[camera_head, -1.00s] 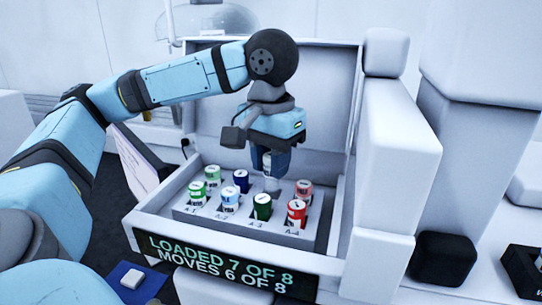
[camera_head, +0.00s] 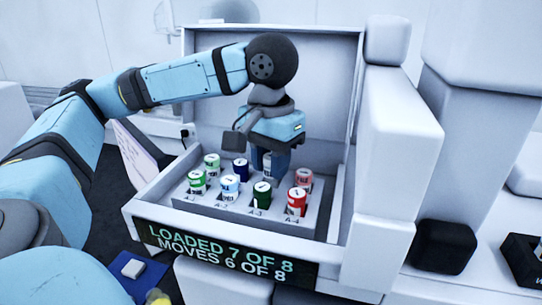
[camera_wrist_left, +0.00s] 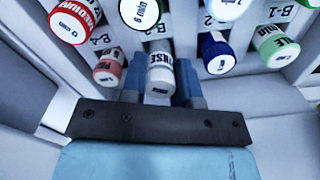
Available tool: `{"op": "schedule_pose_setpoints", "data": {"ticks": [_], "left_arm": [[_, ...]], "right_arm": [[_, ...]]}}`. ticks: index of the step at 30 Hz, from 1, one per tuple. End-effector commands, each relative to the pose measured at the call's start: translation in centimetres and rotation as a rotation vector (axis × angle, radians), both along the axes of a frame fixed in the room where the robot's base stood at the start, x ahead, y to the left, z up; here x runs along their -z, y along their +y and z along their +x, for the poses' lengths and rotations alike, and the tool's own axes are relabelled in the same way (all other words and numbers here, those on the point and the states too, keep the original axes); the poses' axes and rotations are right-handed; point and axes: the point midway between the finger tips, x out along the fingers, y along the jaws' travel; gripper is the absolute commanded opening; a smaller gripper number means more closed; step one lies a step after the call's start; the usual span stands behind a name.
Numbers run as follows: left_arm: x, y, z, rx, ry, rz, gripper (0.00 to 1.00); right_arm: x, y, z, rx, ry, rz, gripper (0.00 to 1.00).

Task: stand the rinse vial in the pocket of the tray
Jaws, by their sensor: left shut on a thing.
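The rinse vial (camera_wrist_left: 160,76), pale with a "RINSE" label, is held upright between the fingers of my left gripper (camera_head: 269,162). The grey tray (camera_head: 222,208) sits in the open white box, with labelled pockets in two rows. The vial is at the back-row place between the dark blue vial (camera_head: 240,169) and the pink vial (camera_head: 304,178), behind the dark green vial (camera_head: 262,194). Its lower end is hidden, so I cannot tell how deep it sits in the pocket. My right gripper is not in view.
Red (camera_head: 297,202), light blue (camera_head: 229,186) and green (camera_head: 197,181) vials stand close by in the tray. Box walls surround it. The front display (camera_head: 215,255) reads "LOADED 7 OF 8, MOVES 6 OF 8". A blue mat (camera_head: 151,275) lies front left.

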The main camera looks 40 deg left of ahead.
Motion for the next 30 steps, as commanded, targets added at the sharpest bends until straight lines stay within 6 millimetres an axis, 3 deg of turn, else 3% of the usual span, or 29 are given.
{"op": "schedule_pose_setpoints", "data": {"ticks": [30], "left_arm": [[1.6, 0.0, 0.0, 0.0, 0.0, -0.001, 0.05]], "right_arm": [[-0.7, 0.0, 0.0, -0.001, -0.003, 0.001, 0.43]]}}
